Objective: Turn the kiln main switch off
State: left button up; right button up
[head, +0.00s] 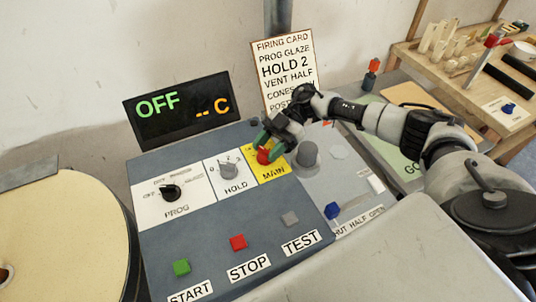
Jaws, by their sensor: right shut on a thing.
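The kiln main switch is a red knob (264,156) on a yellow plate (272,171) marked MAIN, at the back right of the grey-blue control panel (205,233). My right gripper (267,149) reaches in from the right and is shut on the red knob. Its green-tipped fingers hide part of the knob and the plate's upper markings, so I cannot read the knob's position. The display (179,109) behind the panel reads OFF and "-- C". My left gripper is not in view.
Left of MAIN are the HOLD knob (229,170) and the black PROG knob (171,192). Green START (181,267), red STOP (238,242) and grey TEST (290,218) buttons sit in front. A grey knob (307,153) stands close right of my gripper. A firing card (287,70) stands behind.

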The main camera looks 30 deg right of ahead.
jog(key=n+g+b, duration=0.1)
jog(key=n+g+h+b, duration=0.1)
jog(key=n+g+b, duration=0.1)
jog(key=shift+w+a+f+h, duration=0.15)
jog(key=shift+w+h, duration=0.05)
jog(key=shift+h, duration=0.1)
jog(key=shift+n+g+h+b, duration=0.6)
jog(key=shift+n+g+b, duration=0.4)
jog(key=shift+b, duration=0.05)
jog(key=shift+r, duration=0.2)
jog(key=o, duration=0.9)
